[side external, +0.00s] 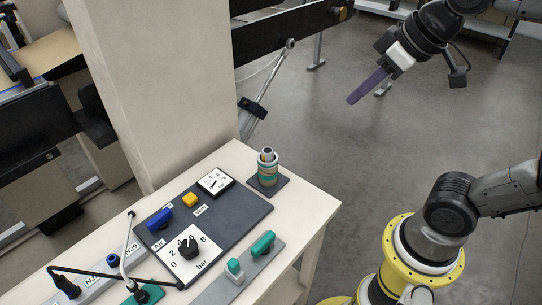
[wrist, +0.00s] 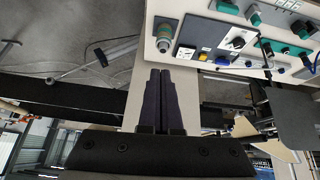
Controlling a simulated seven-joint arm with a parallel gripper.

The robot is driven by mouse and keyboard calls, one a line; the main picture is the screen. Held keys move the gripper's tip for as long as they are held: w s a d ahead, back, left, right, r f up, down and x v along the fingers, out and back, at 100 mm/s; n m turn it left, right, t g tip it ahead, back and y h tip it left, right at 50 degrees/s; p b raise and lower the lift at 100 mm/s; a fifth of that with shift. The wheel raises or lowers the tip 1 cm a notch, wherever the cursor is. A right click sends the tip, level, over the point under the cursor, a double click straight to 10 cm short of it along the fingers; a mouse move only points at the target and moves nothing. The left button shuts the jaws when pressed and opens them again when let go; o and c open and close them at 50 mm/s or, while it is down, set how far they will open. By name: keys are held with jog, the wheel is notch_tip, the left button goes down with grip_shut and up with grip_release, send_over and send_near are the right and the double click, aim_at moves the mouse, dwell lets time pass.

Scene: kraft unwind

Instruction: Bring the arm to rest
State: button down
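My gripper (side external: 352,100) hangs in free air at the upper right of the side view, over the open floor and away from the table. Its dark purple fingers point down and to the left. In the wrist view the two fingers (wrist: 159,72) lie side by side against each other, with nothing seen between them. No object is held.
A pale table (side external: 312,205) carries a dark control panel (side external: 222,222) with a gauge, knobs and switches. A banded cylinder (side external: 267,168) stands at its back right corner. A beige column (side external: 165,90) rises behind. Grey floor (side external: 330,140) lies clear below my gripper.

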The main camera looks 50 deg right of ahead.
jog(key=s+f, duration=0.5)
jog(key=f, duration=0.2)
jog(key=shift+s+d+m+g, duration=0.2)
jog(key=shift+s+m+g, duration=0.1)
jog(key=shift+m, duration=0.1)
jog(key=shift+r, duration=0.1)
dwell(0.5)
